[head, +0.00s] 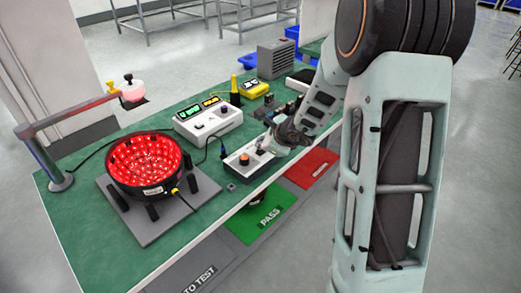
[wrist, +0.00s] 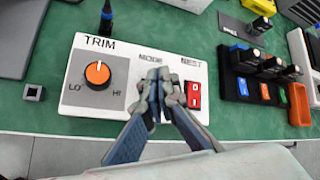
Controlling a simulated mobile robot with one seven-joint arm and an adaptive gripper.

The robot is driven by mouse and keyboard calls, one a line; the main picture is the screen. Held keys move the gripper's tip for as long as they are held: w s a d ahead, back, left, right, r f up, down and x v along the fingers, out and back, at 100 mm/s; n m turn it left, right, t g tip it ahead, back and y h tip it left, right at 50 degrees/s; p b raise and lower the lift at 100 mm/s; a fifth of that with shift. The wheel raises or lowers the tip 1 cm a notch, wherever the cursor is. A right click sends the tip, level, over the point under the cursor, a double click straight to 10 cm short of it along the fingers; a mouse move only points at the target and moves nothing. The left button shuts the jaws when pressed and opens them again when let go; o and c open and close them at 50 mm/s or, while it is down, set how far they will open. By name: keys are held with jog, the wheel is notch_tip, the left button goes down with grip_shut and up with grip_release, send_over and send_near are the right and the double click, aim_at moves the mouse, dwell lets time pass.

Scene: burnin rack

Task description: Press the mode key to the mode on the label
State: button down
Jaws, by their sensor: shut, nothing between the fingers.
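The white control box (wrist: 75,62) lies on the bench in the wrist view, printed TRIM, MODE and NEST. Its orange knob (wrist: 97,74) is at the left and its red rocker switch (wrist: 194,95) at the right. My gripper (wrist: 160,78) is shut and empty, its fingertips over the box just below the word MODE. The fingers hide the mode key, and I cannot tell whether they touch it. In the head view my gripper (head: 264,150) is at the right end of the same box (head: 240,172). A small pale label (head: 153,191) on the round red-lit unit (head: 150,163) is unreadable.
A white meter box (head: 207,121) with green and yellow displays stands behind the control box. A black tray (wrist: 238,88) with several coloured parts is right of it. Green PASS (head: 262,214) and red (head: 312,166) areas lie along the front. A jointed stand (head: 60,180) is at the left.

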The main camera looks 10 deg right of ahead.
aim_at(261, 151)
jog(key=shift+f+b, duration=0.45)
jog(key=shift+b, duration=0.05)
dwell(0.3)
jog(key=shift+r, duration=0.1)
jog(key=shift+r+p, duration=0.65)
jog(key=shift+r, duration=0.2)
notch_tip(261, 151, up, 5)
jog(key=p, duration=0.4)
jog(key=shift+r, duration=0.1)
dwell(0.7)
